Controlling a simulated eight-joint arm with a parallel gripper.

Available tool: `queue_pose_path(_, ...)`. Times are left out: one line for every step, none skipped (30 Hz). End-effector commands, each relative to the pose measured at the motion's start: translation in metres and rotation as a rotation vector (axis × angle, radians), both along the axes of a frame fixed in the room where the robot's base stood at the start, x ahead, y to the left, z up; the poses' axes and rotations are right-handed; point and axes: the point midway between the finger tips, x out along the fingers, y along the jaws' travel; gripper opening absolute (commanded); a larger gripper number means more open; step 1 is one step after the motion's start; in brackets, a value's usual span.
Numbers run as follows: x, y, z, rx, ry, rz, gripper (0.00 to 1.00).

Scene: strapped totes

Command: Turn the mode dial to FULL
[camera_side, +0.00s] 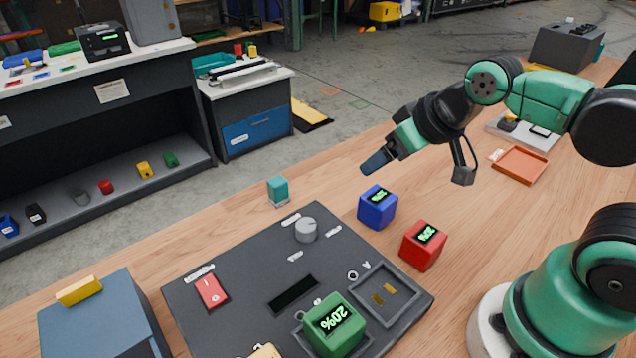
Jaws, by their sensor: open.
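The mode dial (306,230) is a round grey knob near the back corner of a dark control panel (240,258). Small white labels surround it, too small to read, so its setting cannot be told. My gripper (376,162) is open and empty, above the table to the right of the dial and apart from it. A green cube (334,326) showing 20% sits in a square recess at the panel's front. A second recess (384,296) beside it is empty, with brass-coloured contacts inside.
A blue cube (377,208) and a red cube (424,245) with displays stand right of the panel. A small teal block (278,190) stands behind it. A blue-grey box (100,322) is at left. An orange tray (520,165) lies far right.

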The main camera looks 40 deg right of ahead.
Motion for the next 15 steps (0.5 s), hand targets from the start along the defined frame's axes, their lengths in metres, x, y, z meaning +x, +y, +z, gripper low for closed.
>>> queue_pose_path(0.001, 0.001, 0.001, -0.009, 0.008, 0.018, 0.75)
queue_pose_path(0.002, 0.003, 0.001, -0.019, 0.017, 0.038, 0.75)
queue_pose_path(0.004, 0.005, 0.002, -0.039, 0.036, 0.077, 0.75)
queue_pose_path(0.006, 0.008, 0.002, -0.059, 0.053, 0.117, 0.75)
queue_pose_path(0.009, 0.011, 0.002, -0.083, 0.076, 0.166, 0.75)
queue_pose_path(0.013, 0.016, 0.003, -0.118, 0.109, 0.245, 0.75)
queue_pose_path(0.016, 0.02, 0.003, -0.148, 0.138, 0.312, 0.75)
queue_pose_path(0.019, 0.025, 0.002, -0.179, 0.167, 0.386, 0.75)
queue_pose_path(0.024, 0.032, 0.001, -0.219, 0.207, 0.491, 0.75)
queue_pose_path(0.028, 0.037, -0.001, -0.249, 0.238, 0.572, 0.75)
queue_pose_path(0.032, 0.043, -0.003, -0.277, 0.268, 0.656, 0.75)
queue_pose_path(0.036, 0.05, -0.006, -0.312, 0.306, 0.767, 0.75)
queue_pose_path(0.039, 0.056, -0.009, -0.336, 0.332, 0.851, 0.75)
queue_pose_path(0.042, 0.061, -0.012, -0.357, 0.356, 0.932, 0.75)
queue_pose_path(0.046, 0.068, -0.017, -0.382, 0.387, 1.038, 0.75)
